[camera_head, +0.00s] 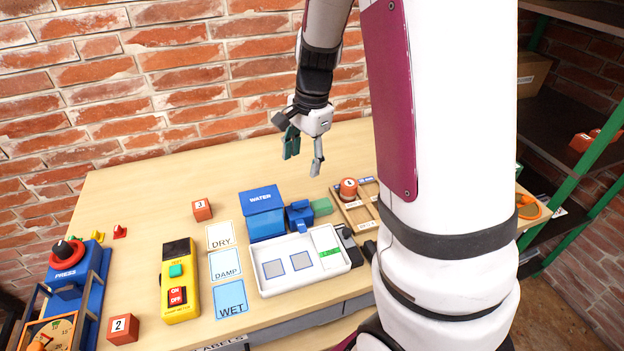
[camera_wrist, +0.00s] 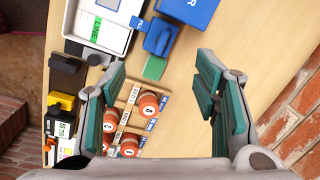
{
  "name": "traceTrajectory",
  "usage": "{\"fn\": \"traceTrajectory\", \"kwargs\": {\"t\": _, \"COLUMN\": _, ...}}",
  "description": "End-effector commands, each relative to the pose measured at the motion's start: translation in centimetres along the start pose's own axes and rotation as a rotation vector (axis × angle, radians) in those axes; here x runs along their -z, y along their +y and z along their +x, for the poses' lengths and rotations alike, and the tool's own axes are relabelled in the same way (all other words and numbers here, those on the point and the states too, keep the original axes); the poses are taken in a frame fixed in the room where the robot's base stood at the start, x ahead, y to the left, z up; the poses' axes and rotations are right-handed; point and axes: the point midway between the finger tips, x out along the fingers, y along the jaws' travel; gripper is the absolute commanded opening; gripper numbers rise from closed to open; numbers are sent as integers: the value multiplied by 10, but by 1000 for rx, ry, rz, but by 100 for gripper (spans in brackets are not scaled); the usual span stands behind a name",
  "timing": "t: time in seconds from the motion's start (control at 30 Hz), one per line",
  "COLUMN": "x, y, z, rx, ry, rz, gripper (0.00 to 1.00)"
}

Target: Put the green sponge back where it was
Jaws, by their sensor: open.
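The green sponge (camera_head: 321,206) lies on the table, against the right side of a small blue block-like device (camera_head: 299,215). In the wrist view the sponge (camera_wrist: 155,68) shows just below that blue device (camera_wrist: 160,38). My gripper (camera_head: 304,155) is open and empty, in the air above and behind the sponge. In the wrist view its green-padded fingers (camera_wrist: 160,85) are wide apart, with the sponge and bare table seen between them, farther off. Nothing touches the fingers.
A white tray (camera_head: 278,285) and a blue WATER box (camera_head: 262,204) stand left of the sponge. A wooden rack (camera_head: 352,220) with red numbered weights is at its right. DRY, DAMP and WET cards (camera_head: 229,299) lie farther left, beside a yellow meter (camera_head: 180,295). The back of the table is clear.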

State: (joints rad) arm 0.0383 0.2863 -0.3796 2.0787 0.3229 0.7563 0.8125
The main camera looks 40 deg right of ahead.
Motion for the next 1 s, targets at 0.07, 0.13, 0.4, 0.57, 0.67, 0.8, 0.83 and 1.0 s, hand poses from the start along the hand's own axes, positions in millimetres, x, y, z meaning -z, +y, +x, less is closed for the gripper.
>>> {"fn": "traceTrajectory", "kwargs": {"t": 0.07, "x": -26, "y": 7, "z": -30, "rx": 41, "ry": -11, "rz": -140, "gripper": 56}}
{"fn": "traceTrajectory", "kwargs": {"t": 0.13, "x": -46, "y": 17, "z": -51, "rx": 69, "ry": -13, "rz": -270, "gripper": 56}}
{"fn": "traceTrajectory", "kwargs": {"t": 0.4, "x": -112, "y": 72, "z": -117, "rx": 158, "ry": 55, "rz": -773, "gripper": 56}}
{"fn": "traceTrajectory", "kwargs": {"t": 0.57, "x": -140, "y": 113, "z": -141, "rx": 183, "ry": 145, "rz": -1062, "gripper": 56}}
{"fn": "traceTrajectory", "kwargs": {"t": 0.67, "x": -151, "y": 136, "z": -149, "rx": 183, "ry": 210, "rz": -1217, "gripper": 56}}
{"fn": "traceTrajectory", "kwargs": {"t": 0.8, "x": -159, "y": 160, "z": -154, "rx": 171, "ry": 284, "rz": -1370, "gripper": 56}}
{"fn": "traceTrajectory", "kwargs": {"t": 0.83, "x": -160, "y": 164, "z": -154, "rx": 167, "ry": 295, "rz": -1391, "gripper": 56}}
{"fn": "traceTrajectory", "kwargs": {"t": 1.0, "x": -162, "y": 172, "z": -155, "rx": 157, "ry": 328, "rz": -1452, "gripper": 56}}
